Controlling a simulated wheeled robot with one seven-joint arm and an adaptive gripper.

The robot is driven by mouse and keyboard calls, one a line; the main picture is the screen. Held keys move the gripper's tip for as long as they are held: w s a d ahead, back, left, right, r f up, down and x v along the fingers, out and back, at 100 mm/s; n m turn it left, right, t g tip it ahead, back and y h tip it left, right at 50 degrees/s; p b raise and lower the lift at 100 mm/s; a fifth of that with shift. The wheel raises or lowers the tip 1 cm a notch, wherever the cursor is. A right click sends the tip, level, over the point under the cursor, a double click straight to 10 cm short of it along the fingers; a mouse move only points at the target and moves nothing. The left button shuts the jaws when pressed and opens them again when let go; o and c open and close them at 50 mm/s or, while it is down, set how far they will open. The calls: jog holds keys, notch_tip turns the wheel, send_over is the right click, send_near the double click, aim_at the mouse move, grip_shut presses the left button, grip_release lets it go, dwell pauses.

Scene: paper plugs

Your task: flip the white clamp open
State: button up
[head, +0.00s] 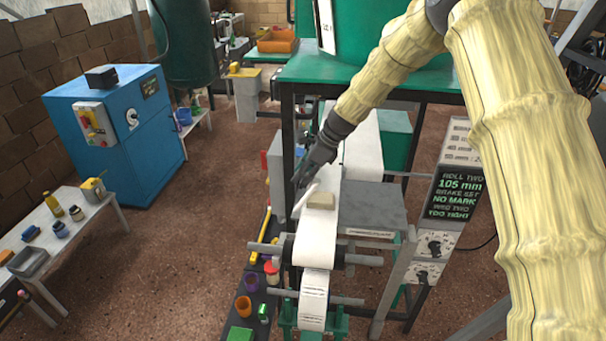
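My gripper (301,183) is dark and points down and left at the edge of the white paper strip (318,232). A thin white bar (305,200), which looks like the white clamp, lies slanted across the strip's left side just below my fingertips. I cannot tell whether the fingers touch it, or whether they are open or shut. A small beige block (321,201) sits on the strip just right of the bar. The clamp's hinge is too small to make out.
A grey plate (372,208) lies right of the strip, with a display sign (453,190) beyond it. Rollers (325,254) and a paper roll (313,300) stand in front. Small coloured cups (243,306) are at the lower left.

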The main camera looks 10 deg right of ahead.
jog(key=shift+d, duration=0.1)
jog(key=v, duration=1.2)
